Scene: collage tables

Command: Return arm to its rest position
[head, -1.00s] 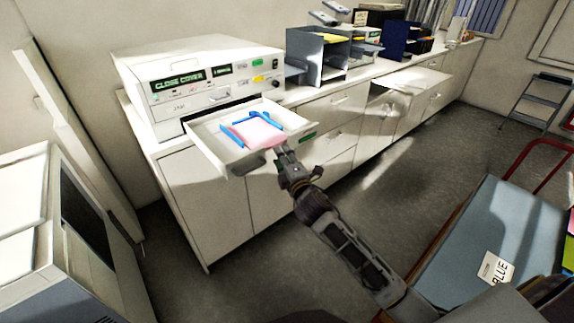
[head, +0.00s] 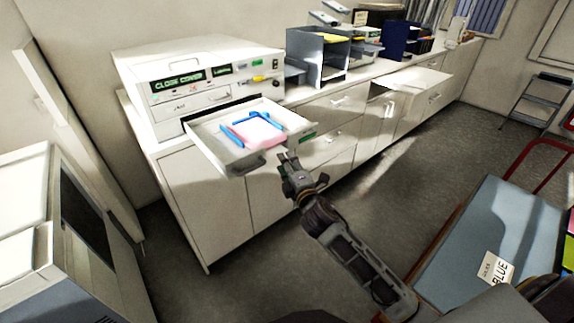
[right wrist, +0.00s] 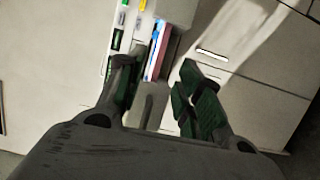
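My right gripper (head: 289,163) is in front of the open white drawer (head: 232,165) of the machine (head: 203,80), just off the drawer's front right corner. In the right wrist view the right gripper (right wrist: 160,88) has its two fingers apart with nothing held between them. A pink sheet (head: 262,137) with a white top and blue strips (head: 232,134) along its edges lies in the drawer. The drawer also shows between the fingers in the wrist view. My left gripper is not in view.
White cabinets (head: 215,208) run along the wall, with one drawer (head: 420,80) pulled out farther right. Trays and organizers (head: 318,55) stand on top. A blue-topped cart (head: 475,235) is at the lower right, a grey unit (head: 60,220) at the left. Floor between is clear.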

